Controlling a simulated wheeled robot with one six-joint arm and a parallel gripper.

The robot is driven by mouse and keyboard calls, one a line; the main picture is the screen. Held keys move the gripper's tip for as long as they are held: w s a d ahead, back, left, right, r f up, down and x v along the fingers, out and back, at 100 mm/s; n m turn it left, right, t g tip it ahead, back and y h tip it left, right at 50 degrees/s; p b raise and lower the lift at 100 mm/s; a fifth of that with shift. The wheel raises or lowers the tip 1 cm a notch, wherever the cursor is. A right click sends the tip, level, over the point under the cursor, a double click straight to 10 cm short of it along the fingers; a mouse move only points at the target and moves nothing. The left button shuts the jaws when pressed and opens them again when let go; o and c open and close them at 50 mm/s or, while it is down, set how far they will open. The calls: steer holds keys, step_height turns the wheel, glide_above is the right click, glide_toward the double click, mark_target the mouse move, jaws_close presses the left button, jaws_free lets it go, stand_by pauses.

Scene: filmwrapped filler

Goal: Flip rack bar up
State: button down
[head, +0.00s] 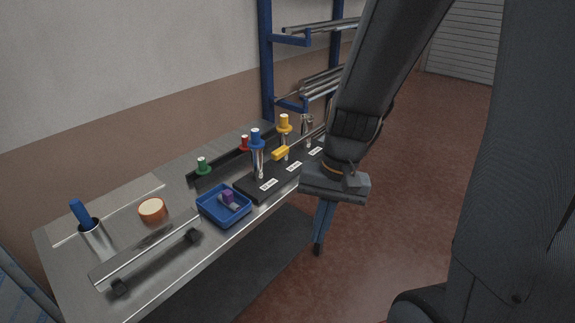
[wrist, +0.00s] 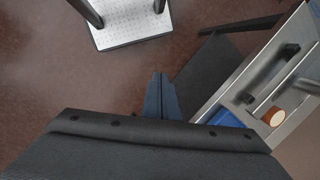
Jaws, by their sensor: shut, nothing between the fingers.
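A thin metal bar with a yellow grip (head: 280,153) crosses the black rack (head: 258,192) on the bench, low beside the upright metal cylinders. I take it for the rack bar; its far end is hidden behind my arm. A blue-topped cylinder (head: 257,160) and a yellow-topped cylinder (head: 284,125) stand in the rack. My gripper (head: 318,250) points down beyond the bench's right edge, over the floor, apart from the bar. Its fingers are together and empty. They also show in the wrist view (wrist: 158,78), where the rack bar is not seen.
Blue shelving (head: 266,60) stands behind.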

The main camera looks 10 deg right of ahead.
steer(key=w+a+f+m+t+y+b, duration=0.2)
steer(key=w+f+m+y, duration=0.15)
steer(key=w+m, duration=0.35)
steer(key=w+a+f+m+t+y+b, duration=0.2)
steer(key=w+m+y, duration=0.2)
steer(key=w+m, duration=0.3)
steer(key=w+d+f+m+t+h+b, duration=0.1)
steer(key=w+d+f+m+t+b, duration=0.1)
steer(key=w+d+m+t, duration=0.6)
steer(key=w+d+m, duration=0.2)
steer(key=w+d, duration=0.2)
steer(key=w, duration=0.1)
steer(key=shift+w+b, duration=0.3)
